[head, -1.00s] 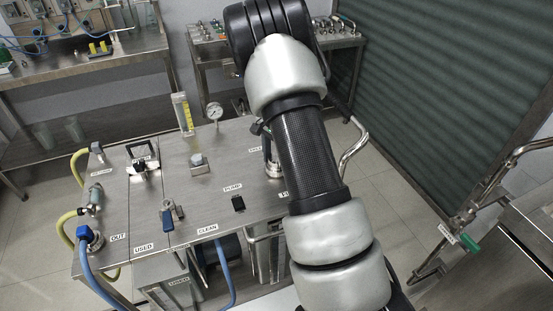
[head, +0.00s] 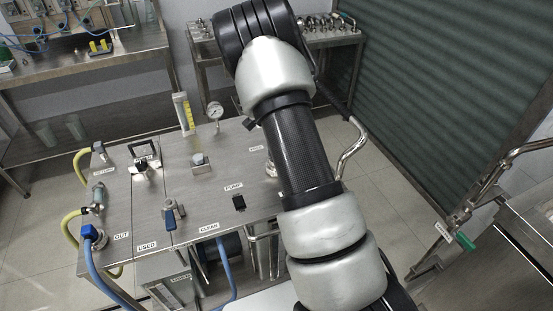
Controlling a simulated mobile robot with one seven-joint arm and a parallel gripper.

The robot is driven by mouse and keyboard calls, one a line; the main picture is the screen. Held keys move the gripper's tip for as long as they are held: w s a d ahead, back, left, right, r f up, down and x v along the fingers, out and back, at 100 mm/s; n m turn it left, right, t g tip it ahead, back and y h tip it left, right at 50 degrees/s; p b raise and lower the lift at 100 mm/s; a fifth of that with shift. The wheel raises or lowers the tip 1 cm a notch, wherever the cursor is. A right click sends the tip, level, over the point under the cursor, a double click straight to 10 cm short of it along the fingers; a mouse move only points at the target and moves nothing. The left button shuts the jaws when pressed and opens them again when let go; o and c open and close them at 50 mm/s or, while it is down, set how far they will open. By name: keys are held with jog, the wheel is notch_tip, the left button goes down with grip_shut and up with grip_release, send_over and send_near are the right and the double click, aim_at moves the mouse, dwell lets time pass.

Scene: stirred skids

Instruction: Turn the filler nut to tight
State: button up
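The steel skid top (head: 215,190) stands left of centre in the head view, with labelled fittings on it. At its right side a metal fitting (head: 270,168) shows only as a sliver beside my arm, below a partly covered label. I cannot tell whether this fitting is the filler nut, and no nut can be clearly made out. My arm crosses the picture from bottom right to top centre and covers the right end of the skid top. My gripper is not visible.
A pressure gauge (head: 215,111) and a yellow-marked sight tube (head: 184,112) rise at the skid's back edge. A blue hose (head: 92,268) hangs at the front left. Benches stand behind. A bent steel pipe (head: 352,148) is right of my arm, with open floor beyond.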

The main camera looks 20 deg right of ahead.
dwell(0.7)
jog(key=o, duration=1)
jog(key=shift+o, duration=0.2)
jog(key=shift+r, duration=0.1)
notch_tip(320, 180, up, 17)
jog(key=p, duration=0.1)
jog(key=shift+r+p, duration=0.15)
jog(key=shift+p, duration=0.25)
